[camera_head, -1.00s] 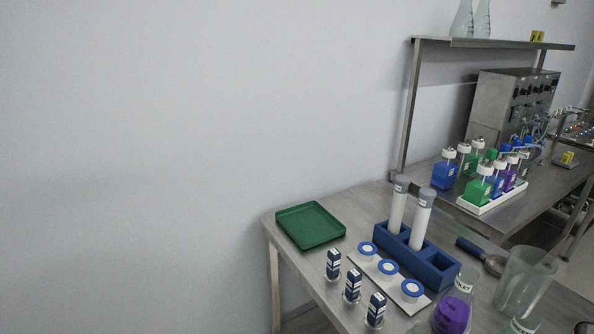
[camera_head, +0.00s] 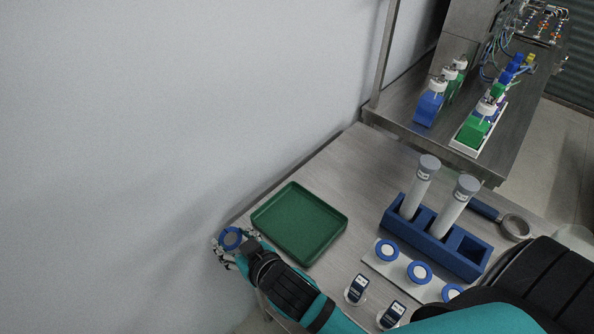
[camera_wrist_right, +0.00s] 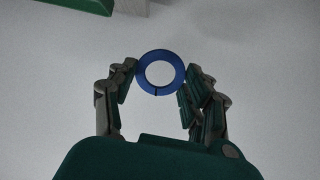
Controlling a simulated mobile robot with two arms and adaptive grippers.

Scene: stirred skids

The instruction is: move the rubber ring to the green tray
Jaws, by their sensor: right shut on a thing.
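The rubber ring (camera_head: 221,239) is blue and sits in my right gripper (camera_head: 230,247) at the left end of the bench in the head view. In the right wrist view the ring (camera_wrist_right: 142,73) is pinched between the two fingertips (camera_wrist_right: 160,77), its hole facing the camera. The green tray (camera_head: 271,243) is a shallow empty square tray on the bench. The gripper with the ring is just left of the tray's near-left side, not over it. A green edge (camera_wrist_right: 85,4) shows at the top of the wrist view. My left gripper is not in view.
Right of the tray stands a blue rack (camera_head: 436,244) with two white-grey tubes (camera_head: 417,190). Nearer are a white strip (camera_head: 377,264) with blue-rimmed round pieces and small labelled vials (camera_head: 356,289). A magnifier-like tool (camera_head: 515,227) lies at right. The wall is behind the bench.

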